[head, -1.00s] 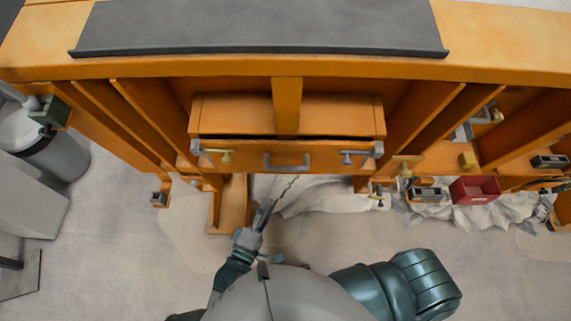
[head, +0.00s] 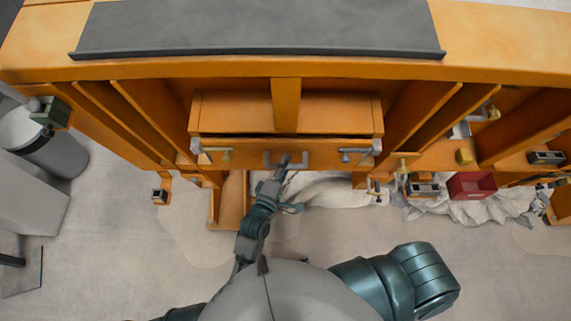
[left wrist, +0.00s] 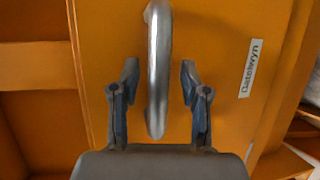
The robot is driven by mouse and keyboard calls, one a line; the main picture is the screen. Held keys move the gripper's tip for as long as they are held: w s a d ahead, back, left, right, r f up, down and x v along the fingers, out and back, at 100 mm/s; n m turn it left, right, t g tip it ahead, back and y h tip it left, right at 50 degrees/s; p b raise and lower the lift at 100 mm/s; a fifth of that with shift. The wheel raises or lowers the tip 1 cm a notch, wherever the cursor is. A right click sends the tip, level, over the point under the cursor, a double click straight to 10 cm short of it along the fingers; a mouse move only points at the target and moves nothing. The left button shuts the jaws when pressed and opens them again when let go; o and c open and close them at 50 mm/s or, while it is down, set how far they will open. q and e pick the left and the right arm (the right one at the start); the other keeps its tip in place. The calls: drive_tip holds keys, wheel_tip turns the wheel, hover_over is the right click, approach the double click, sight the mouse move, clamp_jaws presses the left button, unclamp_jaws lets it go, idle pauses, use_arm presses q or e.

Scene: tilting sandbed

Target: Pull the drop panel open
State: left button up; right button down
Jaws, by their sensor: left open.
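The drop panel (head: 240,147) is an orange board under the bench, and it shows close up in the left wrist view (left wrist: 220,85). It carries a grey metal bar handle (head: 269,160) at its middle. My left gripper (head: 287,165) is in front of the handle and hides part of it. In the left wrist view the open fingers (left wrist: 160,85) stand on either side of the silver handle (left wrist: 158,75), with a gap on both sides. My right gripper is not in view; part of my right arm shows at the bottom.
A label (left wrist: 250,68) is on the panel. A red bin (head: 472,185) and crumpled pale cloth (head: 335,190) lie to the right. The floor in front is mostly clear.

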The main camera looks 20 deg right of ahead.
use_arm(q)
clamp_jaws()
drive_tip(key=shift+s+d, duration=0.1)
